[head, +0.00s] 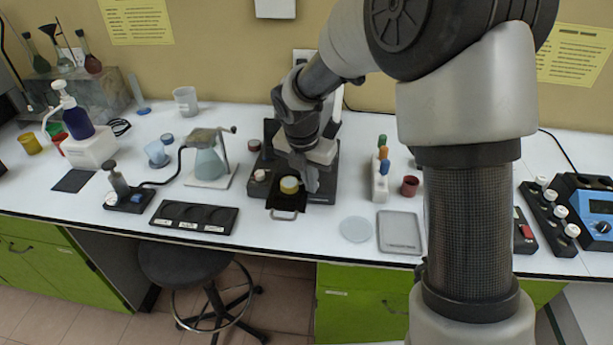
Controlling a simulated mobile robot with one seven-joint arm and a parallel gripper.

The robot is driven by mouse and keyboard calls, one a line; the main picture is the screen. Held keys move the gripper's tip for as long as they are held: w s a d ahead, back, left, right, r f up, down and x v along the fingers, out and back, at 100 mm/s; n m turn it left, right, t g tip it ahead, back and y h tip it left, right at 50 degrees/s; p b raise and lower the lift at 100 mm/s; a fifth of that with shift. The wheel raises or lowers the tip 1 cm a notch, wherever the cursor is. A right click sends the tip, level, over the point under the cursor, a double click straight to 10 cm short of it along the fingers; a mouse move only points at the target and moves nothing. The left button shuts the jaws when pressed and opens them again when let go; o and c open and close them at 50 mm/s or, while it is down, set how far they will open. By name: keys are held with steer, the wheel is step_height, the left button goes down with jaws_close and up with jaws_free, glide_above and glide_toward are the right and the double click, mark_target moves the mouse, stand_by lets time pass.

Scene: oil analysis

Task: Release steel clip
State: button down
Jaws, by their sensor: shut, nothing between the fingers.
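My gripper (311,184) is over the black instrument (322,190) at the middle of the bench, pointing down. It looks shut, with nothing seen between its fingers. Its fingertips are just right of a small yellow-topped round container (289,185), and I cannot tell whether they touch anything. The container sits over a dark pull-out plate with a metal handle (285,215) at the instrument's front. I cannot make out a steel clip; my gripper and wrist hide part of the instrument.
A flask in a metal stand (208,162) is left of the instrument. A white rack with colored-top vials (381,185) and a dark red cup (410,186) are to its right. A grey tray (399,232) and a clear round dish (356,229) lie near the front edge.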

steer(key=d+n+p, duration=0.1)
steer(key=p, duration=0.1)
steer(key=d+n+p, duration=0.1)
steer(key=n+p, duration=0.1)
steer(key=shift+w+y, duration=0.3)
steer(key=shift+w, duration=0.1)
steer(key=shift+w+a, duration=0.15)
steer(key=shift+a, duration=0.6)
